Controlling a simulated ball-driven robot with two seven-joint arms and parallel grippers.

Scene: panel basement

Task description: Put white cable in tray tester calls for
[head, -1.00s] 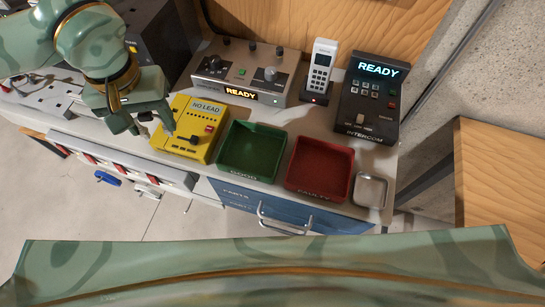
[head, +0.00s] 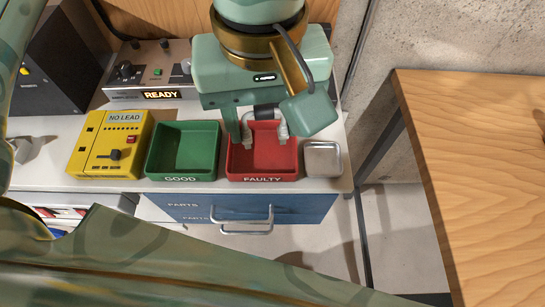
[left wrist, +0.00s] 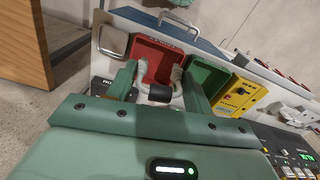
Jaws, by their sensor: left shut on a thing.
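My left gripper (head: 266,122) is over the red tray (head: 262,178) marked FAULTY. It is shut on the white cable (head: 283,131), which has a dark middle and pale ends pointing down toward the tray. The held cable also shows in the left wrist view (left wrist: 177,73), its dark part between the fingers. I cannot tell whether its ends touch the tray floor. The green tray (head: 181,178) marked GOOD stands left of the red one. The yellow tester (head: 97,150) stands left of the green tray; its display reads NO LEAD. My right gripper is not in view.
A silver square dish (head: 323,160) is right of the red tray. A grey unit (head: 150,78) reading READY stands behind the tester. A blue drawer (head: 185,211) with a metal handle is below the trays. A wooden table (head: 480,150) stands at the right.

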